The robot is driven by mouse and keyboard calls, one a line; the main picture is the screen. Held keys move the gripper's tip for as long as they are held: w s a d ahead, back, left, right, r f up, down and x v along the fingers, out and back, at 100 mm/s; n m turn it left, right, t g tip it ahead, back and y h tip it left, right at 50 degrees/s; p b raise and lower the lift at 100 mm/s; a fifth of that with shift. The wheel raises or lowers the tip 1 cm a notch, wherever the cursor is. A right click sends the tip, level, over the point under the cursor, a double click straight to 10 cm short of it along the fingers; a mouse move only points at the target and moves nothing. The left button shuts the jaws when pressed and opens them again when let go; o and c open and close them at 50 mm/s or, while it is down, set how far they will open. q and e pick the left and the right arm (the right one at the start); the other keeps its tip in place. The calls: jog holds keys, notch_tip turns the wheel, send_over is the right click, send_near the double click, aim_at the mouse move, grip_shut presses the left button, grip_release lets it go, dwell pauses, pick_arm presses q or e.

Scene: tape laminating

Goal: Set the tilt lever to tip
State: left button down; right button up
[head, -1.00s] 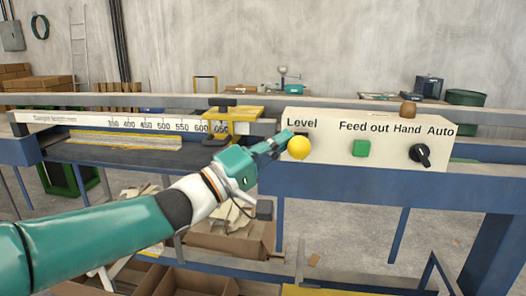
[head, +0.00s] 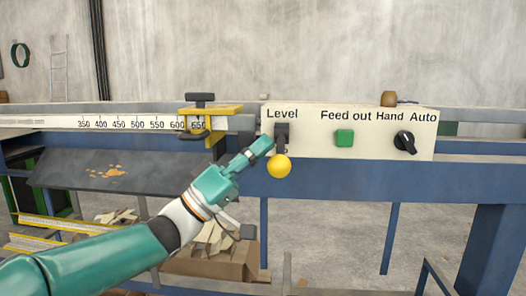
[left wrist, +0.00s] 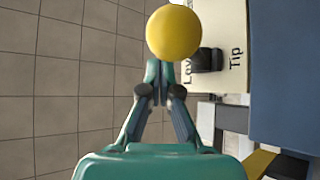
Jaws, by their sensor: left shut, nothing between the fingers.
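The tilt lever is a yellow ball knob (head: 279,166) on a dark stem (head: 282,135) at the cream control panel (head: 300,151). The knob hangs low, below the "Level" label and over the panel's lower edge. In the left wrist view the knob (left wrist: 173,33) is just beyond the fingertips, and a "Tip" label shows on the panel. My left gripper (head: 263,146) is shut and empty, its tips close to the stem and knob; I cannot tell whether they touch. The dark bed plate (head: 75,172) slopes down toward the front. My right gripper is not in view.
A green button (head: 344,138) and a black Hand/Auto knob (head: 405,142) sit right on the panel. A yellow clamp (head: 210,112) rides the scale rail left of it. Yellow-edged strips (head: 60,226) lie below the plate. A cardboard box (head: 215,262) stands beneath.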

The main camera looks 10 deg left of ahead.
pick_arm(q)
notch_tip(320, 180, up, 4)
jog(key=w+a+f+p, duration=0.1)
jog(key=a+p, duration=0.1)
jog(key=p, duration=0.2)
jog(key=w+f+b+v, duration=0.1)
jog(key=b+v, duration=0.3)
jog(key=v, duration=0.5)
jog(key=shift+a+f, duration=0.15)
jog(key=shift+f, duration=0.2)
jog(key=shift+s, duration=0.1)
